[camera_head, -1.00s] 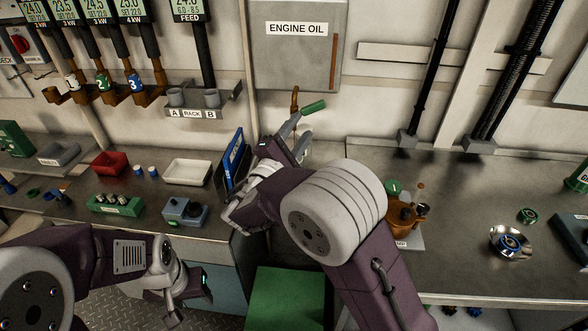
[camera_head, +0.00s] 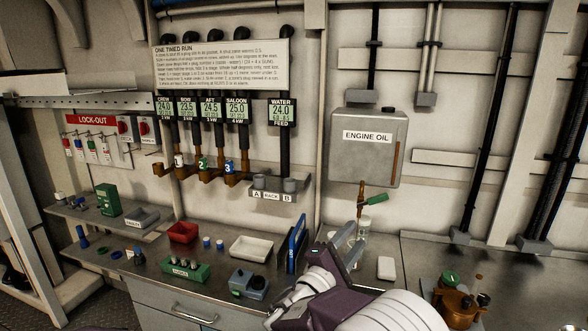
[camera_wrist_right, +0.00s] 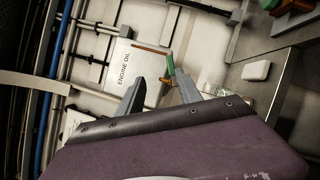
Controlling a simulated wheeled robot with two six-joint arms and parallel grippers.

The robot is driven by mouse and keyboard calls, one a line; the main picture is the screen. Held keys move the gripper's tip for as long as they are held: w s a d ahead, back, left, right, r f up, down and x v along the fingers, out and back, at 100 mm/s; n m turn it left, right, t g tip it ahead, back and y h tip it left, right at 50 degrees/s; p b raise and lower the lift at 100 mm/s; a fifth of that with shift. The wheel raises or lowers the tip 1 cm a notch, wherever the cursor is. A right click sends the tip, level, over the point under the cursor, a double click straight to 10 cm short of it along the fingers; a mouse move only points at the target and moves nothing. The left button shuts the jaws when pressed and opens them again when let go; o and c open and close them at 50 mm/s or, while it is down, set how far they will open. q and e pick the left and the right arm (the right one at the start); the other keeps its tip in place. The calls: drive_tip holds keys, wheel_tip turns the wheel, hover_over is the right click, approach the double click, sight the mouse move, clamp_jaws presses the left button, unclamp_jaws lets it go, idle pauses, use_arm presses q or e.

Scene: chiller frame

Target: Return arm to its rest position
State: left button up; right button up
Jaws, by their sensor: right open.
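My right arm (camera_head: 350,300), purple and pale grey, comes in at the bottom right of the head view. Its gripper (camera_head: 346,242) has grey fingers pointing up toward the wall, below the engine oil tank's tap. In the right wrist view the gripper (camera_wrist_right: 160,90) has its two fingers apart with nothing between them. The engine oil tank (camera_head: 368,155) is a grey box on the wall, also in the right wrist view (camera_wrist_right: 133,75). Its green-handled tap (camera_head: 375,200) hangs below it. My left gripper is outside the views.
A blue upright folder (camera_head: 296,243) stands just left of the right gripper. A brown pump-like device (camera_head: 458,304) stands on the right bench.

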drive_tip(key=s+d+m+g+h, duration=0.3)
drive_tip(key=d+m+g, duration=0.15)
drive_tip(key=d, duration=0.85)
drive_tip(key=s+d+f+m+g+y+p, duration=0.1)
drive_tip(key=s+d+f+m+g+y, duration=0.2)
drive_tip(key=s+d+f+g, duration=0.35)
drive_tip(key=s+d+f+m+g+y+p, duration=0.1)
drive_tip(key=s+d+f+m+g+y, duration=0.2)
drive_tip(key=s+f, duration=0.55)
drive_tip(key=s+a+f+m+g+y, duration=0.3)
drive_tip(key=s+a+f+y, duration=0.2)
drive_tip(key=s+a+f, duration=0.3)
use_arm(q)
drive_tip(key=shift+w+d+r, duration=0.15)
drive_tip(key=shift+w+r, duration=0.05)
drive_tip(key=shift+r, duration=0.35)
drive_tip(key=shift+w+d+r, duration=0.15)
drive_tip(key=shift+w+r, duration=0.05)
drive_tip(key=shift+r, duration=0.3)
use_arm(e)
drive_tip(key=w+a+f+m+t+y, duration=0.1)
drive_tip(key=a+f+m+t+y, duration=0.1)
drive_tip(key=a+y, duration=0.3)
drive_tip(key=a, duration=0.4)
drive_tip(key=shift+w+a+t, duration=0.25)
drive_tip(key=shift+w+t, duration=0.05)
drive_tip(key=shift+w, duration=0.05)
